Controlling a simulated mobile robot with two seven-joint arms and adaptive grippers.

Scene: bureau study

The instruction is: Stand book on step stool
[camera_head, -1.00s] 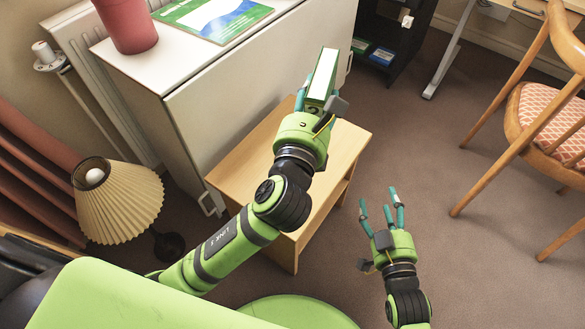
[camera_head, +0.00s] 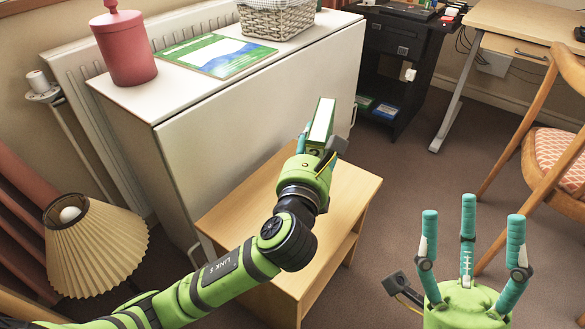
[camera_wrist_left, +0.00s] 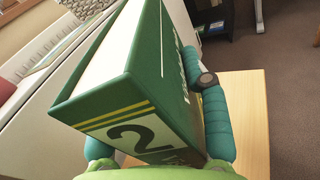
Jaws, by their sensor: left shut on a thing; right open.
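A green book (camera_head: 321,121) with white pages is held by my left gripper (camera_head: 318,142). In the left wrist view the book (camera_wrist_left: 140,85) shows a green spine end with yellow stripes and a "2". Teal fingers (camera_wrist_left: 208,105) press on its side. The wooden step stool (camera_head: 345,190) stands on the floor against the white cabinet, with a lower shelf. The book is over the stool's far part; I cannot tell how high above it, or whether it touches. My right gripper (camera_head: 468,240) is open and empty, to the right of the stool.
The white cabinet (camera_head: 250,90) stands behind the stool, with a red canister (camera_head: 123,45), a flat green book (camera_head: 212,55) and a basket (camera_head: 277,18) on top. A pleated lamp (camera_head: 95,245) is at left. A wooden chair (camera_head: 545,150) is at right. Carpet between is free.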

